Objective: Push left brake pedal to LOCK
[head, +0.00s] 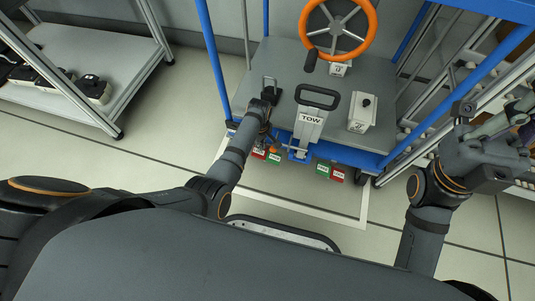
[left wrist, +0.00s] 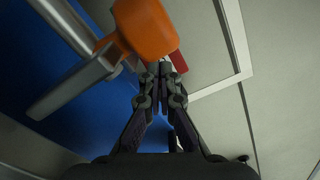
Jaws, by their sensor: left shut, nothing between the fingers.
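The left brake pedal (head: 272,150) shows as a small orange pad low at the front left of the blue-framed cart. In the left wrist view the orange pad (left wrist: 146,27) is close up, on a grey metal lever (left wrist: 72,82). My left gripper (left wrist: 161,68) is shut and empty, its tips just by the pad's lower edge; I cannot tell whether they touch it. In the head view my left gripper (head: 268,139) is small and partly hidden by its arm. My right gripper (head: 508,125) is at the right edge, away from the pedal, its fingers unclear.
Red and green labels (head: 322,168) hang at the cart's front edge. A TOW handle (head: 311,118), an orange handwheel (head: 360,22) and a white switch box (head: 362,112) are on the cart deck (head: 285,62). A grey shelf (head: 95,55) stands left. The floor before the cart is clear.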

